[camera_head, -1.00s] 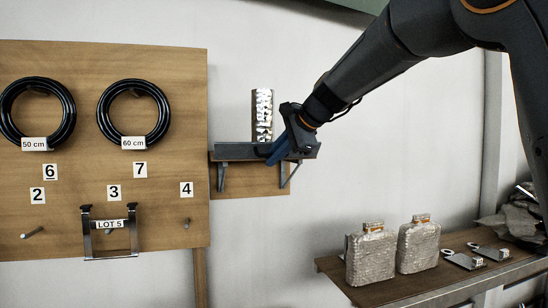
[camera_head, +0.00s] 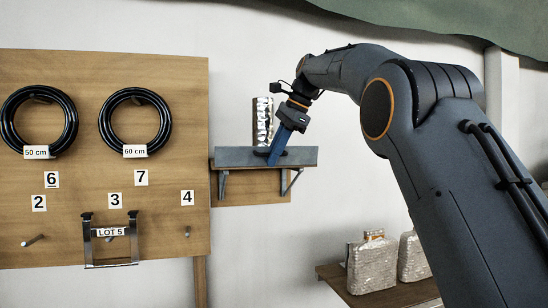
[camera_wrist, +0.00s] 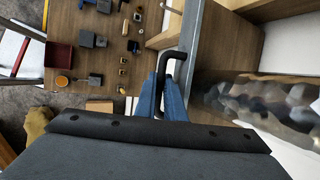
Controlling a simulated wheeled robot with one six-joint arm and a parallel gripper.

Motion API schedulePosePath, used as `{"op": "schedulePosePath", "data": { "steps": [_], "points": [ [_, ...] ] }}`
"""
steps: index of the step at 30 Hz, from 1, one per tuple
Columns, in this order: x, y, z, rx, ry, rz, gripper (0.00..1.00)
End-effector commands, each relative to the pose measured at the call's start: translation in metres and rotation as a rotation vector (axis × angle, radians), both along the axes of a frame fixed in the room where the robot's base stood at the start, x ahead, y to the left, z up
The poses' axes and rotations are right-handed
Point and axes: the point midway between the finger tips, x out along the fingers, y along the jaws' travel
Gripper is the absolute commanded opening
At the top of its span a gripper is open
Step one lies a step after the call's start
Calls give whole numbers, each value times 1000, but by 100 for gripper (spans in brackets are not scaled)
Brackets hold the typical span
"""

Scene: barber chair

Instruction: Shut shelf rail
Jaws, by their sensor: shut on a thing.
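The shelf rail (camera_head: 230,157) is a long grey bar along the front of a small wooden wall shelf (camera_head: 255,192) on brackets. In the wrist view it shows as a grey strip (camera_wrist: 192,32) running up the picture, with a black bent handle (camera_wrist: 181,57). My gripper (camera_head: 275,158) reaches down to the rail from above, and its blue fingers (camera_wrist: 165,98) are shut on the handle. A silver, crumpled-looking cylinder (camera_head: 262,118) stands on the shelf behind the rail, partly covered by my gripper. Whether the rail is fully shut cannot be told.
A pegboard (camera_head: 75,180) with black hose coils (camera_head: 137,122) and a LOT 5 holder (camera_head: 110,232) stands at left. A lower shelf (camera_head: 375,297) at right holds wrapped containers (camera_head: 372,268). The wrist view shows a table (camera_wrist: 85,75) with small items below.

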Motion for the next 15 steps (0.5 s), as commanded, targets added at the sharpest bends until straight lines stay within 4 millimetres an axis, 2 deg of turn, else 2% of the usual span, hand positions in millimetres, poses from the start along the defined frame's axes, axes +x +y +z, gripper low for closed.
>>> {"op": "schedulePosePath", "data": {
  "steps": [15],
  "points": [
    [2,3,3,-15,65,3,0]
  ]
}}
